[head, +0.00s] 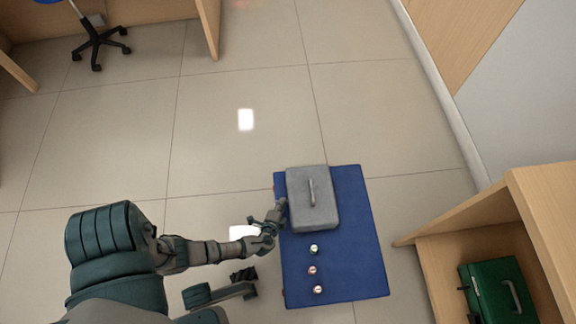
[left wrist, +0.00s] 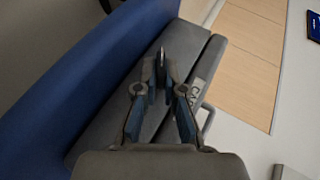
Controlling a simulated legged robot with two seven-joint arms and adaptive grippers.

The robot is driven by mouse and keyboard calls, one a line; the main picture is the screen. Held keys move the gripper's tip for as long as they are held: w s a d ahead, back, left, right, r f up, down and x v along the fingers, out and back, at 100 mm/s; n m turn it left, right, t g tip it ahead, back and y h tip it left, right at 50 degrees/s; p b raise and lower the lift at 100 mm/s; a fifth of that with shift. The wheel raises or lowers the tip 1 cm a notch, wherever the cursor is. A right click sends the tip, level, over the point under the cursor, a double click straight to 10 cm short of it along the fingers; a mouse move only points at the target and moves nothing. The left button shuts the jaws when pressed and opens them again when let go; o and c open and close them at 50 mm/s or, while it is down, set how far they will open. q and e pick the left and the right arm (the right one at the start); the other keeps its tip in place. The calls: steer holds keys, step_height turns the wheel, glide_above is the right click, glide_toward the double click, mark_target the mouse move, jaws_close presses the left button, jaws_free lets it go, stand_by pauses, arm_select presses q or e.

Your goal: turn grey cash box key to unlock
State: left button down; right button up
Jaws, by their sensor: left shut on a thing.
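The grey cash box (head: 320,209) lies on a blue mat (head: 360,255), lid shut, with a handle on top. My left gripper (head: 281,208) is at the box's left side.
Three small round pieces (head: 312,270) stand in a row on the mat in front of the box. A green cash box (head: 497,291) sits in a wooden shelf (head: 540,195) at the right. The tiled floor (head: 240,150) behind is clear.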

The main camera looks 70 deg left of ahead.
arm_select(q)
steer(key=shift+d+f+m+t+y, duration=0.2)
steer(key=shift+f+m+t+y, duration=0.15)
steer(key=shift+t+y, duration=0.45)
steer(key=shift+m+y, duration=0.25)
steer(key=shift+y, duration=0.25)
steer(key=shift+f+t+y, duration=0.1)
steer(key=shift+t+y, duration=0.2)
steer(key=shift+y, duration=0.1)
steer(key=c, duration=1.3)
jaws_free()
steer(key=shift+a, duration=0.1)
steer(key=shift+r, duration=4.95)
